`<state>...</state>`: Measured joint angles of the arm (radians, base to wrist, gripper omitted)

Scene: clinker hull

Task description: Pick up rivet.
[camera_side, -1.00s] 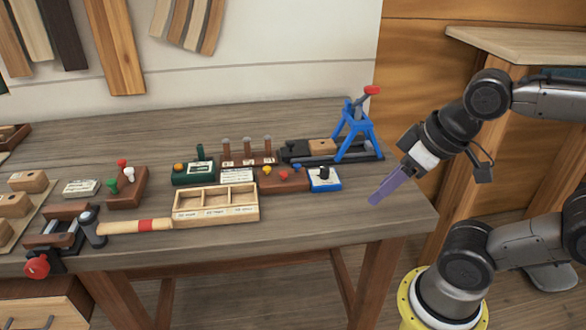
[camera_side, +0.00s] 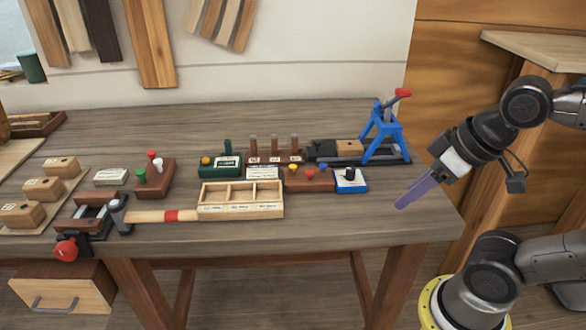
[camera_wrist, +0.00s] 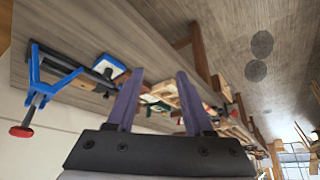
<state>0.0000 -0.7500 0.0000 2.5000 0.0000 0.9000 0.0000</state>
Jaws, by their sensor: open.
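My gripper (camera_side: 402,204) has long purple fingers and hangs in the air by the right end of the bench, to the right of the small blocks. In the wrist view its two fingers (camera_wrist: 160,72) stand apart with nothing between them. No piece is clearly recognisable as the rivet.
A blue stand with a red knob (camera_side: 383,132) rises at the bench's back right. A blue-and-white block (camera_side: 351,181) and a green block (camera_side: 221,166) sit nearby. A hammer (camera_side: 160,216) and a red-knobbed clamp (camera_side: 85,228) lie left. The bench's (camera_side: 330,225) front right is bare.

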